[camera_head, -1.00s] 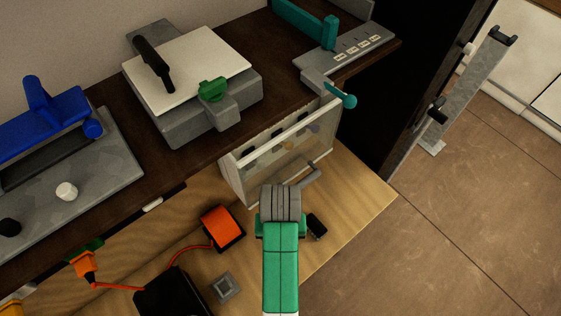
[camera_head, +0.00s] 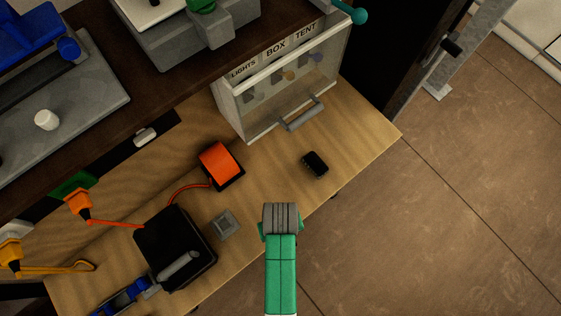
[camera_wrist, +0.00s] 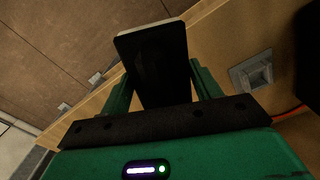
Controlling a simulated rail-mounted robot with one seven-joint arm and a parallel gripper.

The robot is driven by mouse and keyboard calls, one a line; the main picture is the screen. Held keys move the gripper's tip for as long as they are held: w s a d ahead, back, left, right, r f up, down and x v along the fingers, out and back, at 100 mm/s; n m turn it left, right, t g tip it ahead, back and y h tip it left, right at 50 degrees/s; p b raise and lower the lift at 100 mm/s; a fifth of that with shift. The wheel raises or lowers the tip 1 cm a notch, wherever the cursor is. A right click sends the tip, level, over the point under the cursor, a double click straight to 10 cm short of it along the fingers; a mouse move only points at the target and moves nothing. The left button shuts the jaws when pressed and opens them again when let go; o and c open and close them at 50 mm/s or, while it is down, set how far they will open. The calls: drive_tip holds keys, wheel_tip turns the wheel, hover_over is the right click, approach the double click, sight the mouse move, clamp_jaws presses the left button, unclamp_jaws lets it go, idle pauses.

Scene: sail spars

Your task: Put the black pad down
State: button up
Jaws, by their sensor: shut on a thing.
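In the wrist view the black pad (camera_wrist: 155,60) is a flat dark slab with a pale edge along its top. It sits between the two green fingers of my gripper (camera_wrist: 160,88), which is shut on it. In the head view my gripper (camera_head: 281,228) is at the front edge of the wooden table (camera_head: 365,130), and the grey ribbed wrist part covers it. The pad is hidden there. In the wrist view the pad overlaps the table edge and the brown floor; its height above them is unclear.
A small black device (camera_head: 314,163) lies on the table, with bare wood around it. A grey square block (camera_head: 224,224), an orange-topped item (camera_head: 219,163) and a larger black box (camera_head: 172,245) lie to the left. A clear-fronted cabinet (camera_head: 295,90) stands behind.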

hover_over(281, 198)
drive_tip(key=shift+s+a+f, duration=0.1)
drive_tip(key=shift+s+f, duration=0.25)
drive_tip(key=shift+f, duration=1.9)
drive_tip(key=shift+f, duration=0.2)
drive_tip(key=o, duration=1.1)
wheel_tip(281, 198, up, 12)
drive_tip(key=shift+r+p, duration=0.2)
drive_tip(key=shift+p, duration=0.15)
